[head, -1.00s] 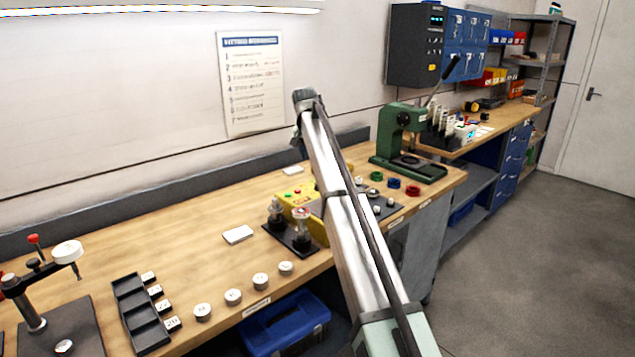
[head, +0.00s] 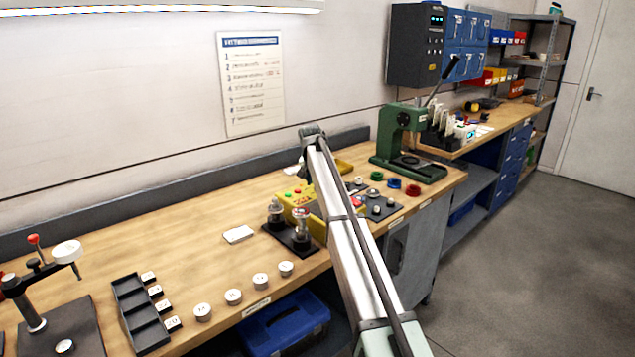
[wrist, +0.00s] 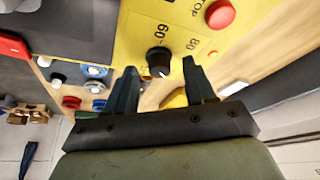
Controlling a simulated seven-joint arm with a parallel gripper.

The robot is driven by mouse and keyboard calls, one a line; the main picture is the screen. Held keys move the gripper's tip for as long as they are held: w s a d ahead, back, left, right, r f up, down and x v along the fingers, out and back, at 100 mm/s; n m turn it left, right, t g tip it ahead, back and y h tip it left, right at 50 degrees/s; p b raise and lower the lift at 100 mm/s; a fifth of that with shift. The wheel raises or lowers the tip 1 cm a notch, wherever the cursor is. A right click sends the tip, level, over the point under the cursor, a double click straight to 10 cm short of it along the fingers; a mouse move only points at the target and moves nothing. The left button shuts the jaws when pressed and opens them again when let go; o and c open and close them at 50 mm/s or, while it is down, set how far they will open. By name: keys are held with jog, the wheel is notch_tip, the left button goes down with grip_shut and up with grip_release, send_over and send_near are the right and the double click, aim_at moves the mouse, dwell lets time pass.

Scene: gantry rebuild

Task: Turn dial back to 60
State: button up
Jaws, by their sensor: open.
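The black dial (wrist: 158,60) is on the face of a yellow box (wrist: 135,28) in the wrist view. The printed marks 60 (wrist: 161,33) and 80 (wrist: 193,44) stand beside it. A light mark shows on the dial's gripper-side edge; I cannot tell its exact setting. My gripper (wrist: 160,68) is open, with its fingertips apart on either side of the dial; I cannot tell whether they touch it. In the head view, the yellow box (head: 297,198) is partly covered by my arm, and the dial and gripper cannot be made out.
A red stop button (wrist: 220,14) sits near the dial on the box. A black stand with two glass-topped parts (head: 290,238) is close to the box's front.

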jog(key=shift+w+f, duration=0.1)
jog(key=shift+f, duration=0.2)
jog(key=c, duration=1)
